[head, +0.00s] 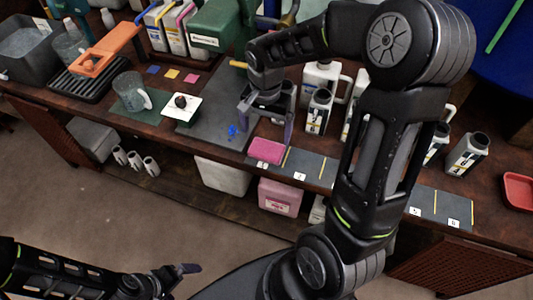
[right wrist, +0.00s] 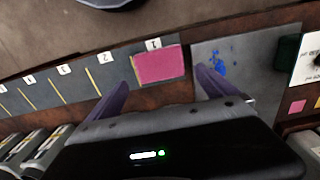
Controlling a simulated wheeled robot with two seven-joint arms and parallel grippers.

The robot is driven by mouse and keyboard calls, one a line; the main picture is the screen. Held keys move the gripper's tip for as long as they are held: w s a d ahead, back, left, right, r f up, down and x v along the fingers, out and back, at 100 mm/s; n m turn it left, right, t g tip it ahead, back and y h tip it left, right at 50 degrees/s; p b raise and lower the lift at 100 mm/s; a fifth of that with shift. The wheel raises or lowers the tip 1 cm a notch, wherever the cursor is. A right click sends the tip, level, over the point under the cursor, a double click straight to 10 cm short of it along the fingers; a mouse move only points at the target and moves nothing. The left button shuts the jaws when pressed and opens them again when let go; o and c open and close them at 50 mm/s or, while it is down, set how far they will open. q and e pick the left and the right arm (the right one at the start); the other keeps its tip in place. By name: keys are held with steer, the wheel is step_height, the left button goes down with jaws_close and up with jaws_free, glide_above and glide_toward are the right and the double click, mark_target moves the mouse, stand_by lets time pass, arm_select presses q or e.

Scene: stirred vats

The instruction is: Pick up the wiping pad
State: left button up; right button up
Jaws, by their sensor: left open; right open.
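The wiping pad is a flat pink block (head: 266,150) lying near the counter's front edge, on the slot labelled 1. It also shows in the right wrist view (right wrist: 159,65), just past my fingertips. My right gripper (head: 267,132) is open above the counter beside the pad, with its purple fingers spread. In the right wrist view my right gripper (right wrist: 164,88) has one finger on either side of the pad's line, and nothing is between them. My left gripper (head: 182,270) is open and empty, low at the bottom, over the floor and away from the counter.
Blue spots (head: 232,132) mark the grey mat (head: 205,125) left of the pad. Numbered slots (head: 307,163) run right along the front edge. Bottles (head: 318,110) stand behind them. A glass mug (head: 131,93) and a white square device (head: 181,109) stand to the left.

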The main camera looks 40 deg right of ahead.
mark_target(266, 148)
steer(key=shift+f, duration=1.3)
steer(key=shift+f+p, duration=0.35)
steer(key=shift+f, duration=2.3)
steer(key=c, duration=1.1)
steer(key=shift+r, duration=0.15)
